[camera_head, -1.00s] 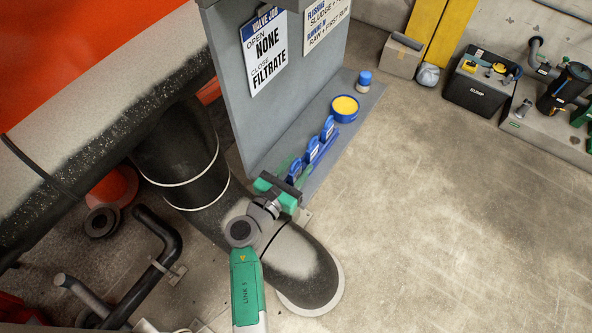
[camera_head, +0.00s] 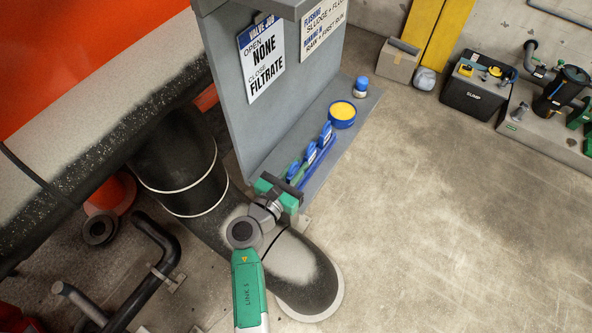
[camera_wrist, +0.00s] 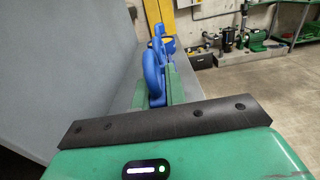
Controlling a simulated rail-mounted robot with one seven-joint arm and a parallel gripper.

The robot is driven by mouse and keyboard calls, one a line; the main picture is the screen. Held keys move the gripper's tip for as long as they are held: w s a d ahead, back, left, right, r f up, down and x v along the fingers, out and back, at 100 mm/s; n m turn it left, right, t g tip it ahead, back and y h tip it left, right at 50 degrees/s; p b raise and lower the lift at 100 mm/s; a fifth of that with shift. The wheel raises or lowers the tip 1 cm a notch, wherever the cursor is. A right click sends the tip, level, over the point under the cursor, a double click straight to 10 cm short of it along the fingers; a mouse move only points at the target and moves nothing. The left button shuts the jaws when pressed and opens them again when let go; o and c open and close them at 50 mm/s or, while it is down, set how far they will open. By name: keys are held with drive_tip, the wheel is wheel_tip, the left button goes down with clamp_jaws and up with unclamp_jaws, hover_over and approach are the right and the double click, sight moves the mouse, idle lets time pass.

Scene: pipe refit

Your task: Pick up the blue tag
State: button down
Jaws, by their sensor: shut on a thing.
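Several blue tags stand in a row in a blue rack (camera_head: 318,165) on the grey shelf, two of them clear in the head view, a middle tag (camera_head: 310,152) and a far tag (camera_head: 325,132). My gripper (camera_head: 296,173) is at the near end of the row. In the wrist view its green fingers (camera_wrist: 156,88) are shut on the nearest blue tag (camera_wrist: 152,72), whose rounded loop rises above them. The tag's lower part is hidden by the fingers and gripper body. I cannot tell whether it is clear of the rack.
A yellow-topped blue tin (camera_head: 342,113) and a blue-capped bottle (camera_head: 361,87) stand farther along the shelf (camera_head: 352,135). A grey upright panel (camera_head: 228,110) with signs rises close on the left. A thick black pipe (camera_head: 310,270) bends below the arm. Open floor lies right.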

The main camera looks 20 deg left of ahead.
wheel_tip(320, 180, up, 3)
drive_tip(key=shift+p, duration=0.45)
drive_tip(key=s+d+r, duration=0.1)
drive_tip(key=s+d, duration=0.2)
drive_tip(key=s, duration=1.2)
drive_tip(key=shift+s+p, duration=0.35)
drive_tip(key=shift+s, duration=0.05)
